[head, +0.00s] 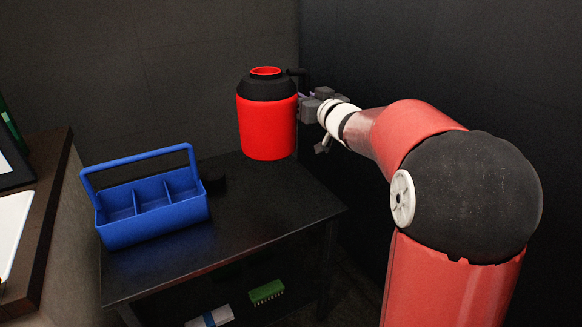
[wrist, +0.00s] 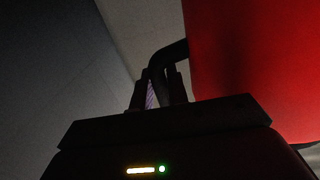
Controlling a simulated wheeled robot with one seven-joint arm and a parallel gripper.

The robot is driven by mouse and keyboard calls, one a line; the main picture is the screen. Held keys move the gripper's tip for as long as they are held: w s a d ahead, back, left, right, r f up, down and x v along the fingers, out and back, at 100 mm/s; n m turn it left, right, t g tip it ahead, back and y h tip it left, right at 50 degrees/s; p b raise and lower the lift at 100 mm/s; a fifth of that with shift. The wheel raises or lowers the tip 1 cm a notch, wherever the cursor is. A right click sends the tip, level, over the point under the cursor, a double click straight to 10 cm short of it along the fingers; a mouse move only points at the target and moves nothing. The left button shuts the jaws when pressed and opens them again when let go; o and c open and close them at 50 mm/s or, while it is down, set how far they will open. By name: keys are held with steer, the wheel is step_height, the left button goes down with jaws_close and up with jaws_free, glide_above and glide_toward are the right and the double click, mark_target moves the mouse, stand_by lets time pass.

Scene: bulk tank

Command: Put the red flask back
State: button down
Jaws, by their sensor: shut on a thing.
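The red flask (head: 267,128) has a black shoulder and a red-rimmed top, and it is upright at the back of the black table (head: 262,212). I cannot tell whether its base touches the table top. My gripper (head: 303,100) is at the flask's right side, shut on its black handle. In the wrist view my gripper's fingers (wrist: 158,88) close around the black handle (wrist: 170,55), and the red body (wrist: 255,60) fills the right side.
A blue caddy (head: 150,215) with three compartments and a raised handle stands on the table's left. A small black round thing (head: 214,183) sits beside it. A green item (head: 267,291) lies on the lower shelf. The table's front right is clear. Dark walls stand close behind.

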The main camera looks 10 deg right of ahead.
step_height(320, 180, down, 16)
steer(key=b, duration=0.2)
steer(key=shift+f, duration=0.1)
steer(key=shift+f, duration=0.15)
steer(key=c, duration=1.4)
jaws_free()
steer(key=shift+o, duration=0.2)
